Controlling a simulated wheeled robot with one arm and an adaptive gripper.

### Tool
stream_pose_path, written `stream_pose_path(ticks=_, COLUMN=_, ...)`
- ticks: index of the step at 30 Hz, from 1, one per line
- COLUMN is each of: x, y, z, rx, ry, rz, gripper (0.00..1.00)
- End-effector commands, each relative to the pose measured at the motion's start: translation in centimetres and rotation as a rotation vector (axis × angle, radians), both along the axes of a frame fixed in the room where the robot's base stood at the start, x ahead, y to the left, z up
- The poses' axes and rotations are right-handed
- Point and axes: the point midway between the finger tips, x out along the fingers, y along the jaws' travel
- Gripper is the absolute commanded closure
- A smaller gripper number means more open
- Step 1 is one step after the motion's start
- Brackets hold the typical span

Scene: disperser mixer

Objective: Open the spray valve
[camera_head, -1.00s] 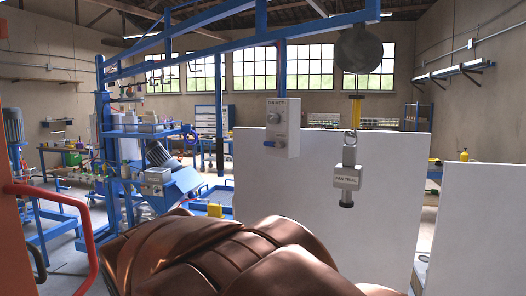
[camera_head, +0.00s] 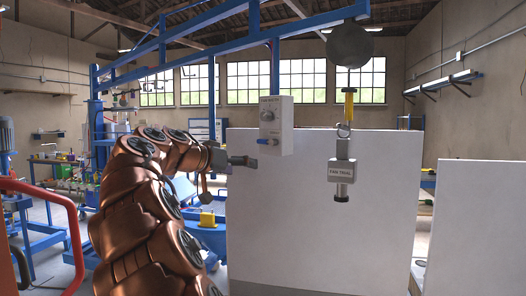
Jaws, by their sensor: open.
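My bronze arm reaches in from the lower left. Its gripper (camera_head: 245,161) is open and empty, seen small and side-on in front of the white panel. In the picture it is just left of and below a light grey control box (camera_head: 276,126) that hangs from a blue post. I see no contact between gripper and box.
Large white panels (camera_head: 300,220) stand behind. A blue overhead frame (camera_head: 190,32) crosses above. A red rail (camera_head: 70,215) is at the left.

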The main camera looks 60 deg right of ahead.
Motion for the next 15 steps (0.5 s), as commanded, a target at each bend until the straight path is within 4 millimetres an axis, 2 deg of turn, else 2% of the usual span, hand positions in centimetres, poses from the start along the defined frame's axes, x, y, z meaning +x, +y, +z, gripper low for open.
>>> stream_pose_path(ticks=3, x=1.1, y=-2.4, z=1.6, rx=-0.113, ry=-0.069, rz=-0.034, gripper=0.12)
stream_pose_path(ticks=7, x=1.9, y=-4.1, z=3.2, rx=-0.216, ry=-0.142, rz=-0.055, gripper=0.12)
stream_pose_path(ticks=15, x=2.5, y=-5.6, z=4.8, rx=-0.323, ry=-0.236, rz=-0.064, gripper=0.12)
